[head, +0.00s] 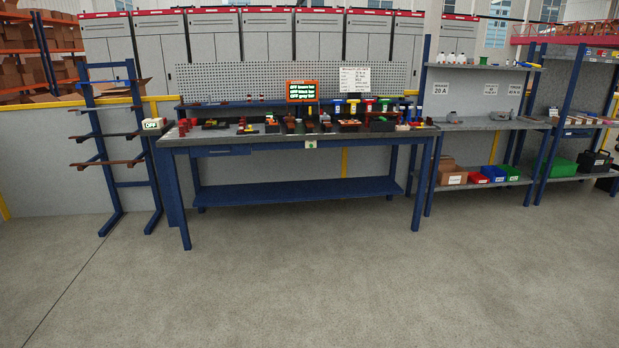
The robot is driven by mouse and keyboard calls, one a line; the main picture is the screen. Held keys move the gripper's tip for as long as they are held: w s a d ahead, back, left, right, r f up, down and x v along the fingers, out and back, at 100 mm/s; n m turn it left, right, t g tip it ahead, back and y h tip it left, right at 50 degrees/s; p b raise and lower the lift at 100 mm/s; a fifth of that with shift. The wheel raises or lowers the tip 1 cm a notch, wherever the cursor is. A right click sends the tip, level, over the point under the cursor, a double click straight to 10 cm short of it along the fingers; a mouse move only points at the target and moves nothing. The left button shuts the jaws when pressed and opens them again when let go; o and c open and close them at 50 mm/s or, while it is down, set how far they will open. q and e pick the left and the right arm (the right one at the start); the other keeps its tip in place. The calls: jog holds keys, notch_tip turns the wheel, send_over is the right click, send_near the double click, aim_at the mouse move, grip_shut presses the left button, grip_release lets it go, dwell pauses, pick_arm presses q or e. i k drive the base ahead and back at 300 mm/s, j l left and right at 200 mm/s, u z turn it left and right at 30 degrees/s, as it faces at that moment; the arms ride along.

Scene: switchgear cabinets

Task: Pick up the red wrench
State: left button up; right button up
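I cannot make out a red wrench for certain; the things on the bench are too small from here. The long workbench (230,139) has blue legs and stands across the middle of the head view, some distance off. Small red items (183,128) stand at its left end. Several dark, yellow, red and orange parts lie along its top. Neither of my grippers is in view.
Clear concrete floor (320,270) lies before the bench. A blue rack (95,130) stands at left. Shelving with a brown box (452,176) and coloured bins (494,174) stands at right. A lit sign (302,91) and pegboard (230,78) are behind the bench top.

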aim_at(369, 103)
jog(key=i, duration=2.75)
jog(key=i+z, duration=0.2)
jog(key=i, duration=0.35)
jog(key=i+j+z, duration=0.2)
jog(key=i, duration=0.3)
jog(key=i+j+z, duration=0.2)
jog(key=i, duration=0.3)
jog(key=i+j+z, duration=0.2)
jog(key=i+j, duration=0.15)
jog(key=i, duration=0.15)
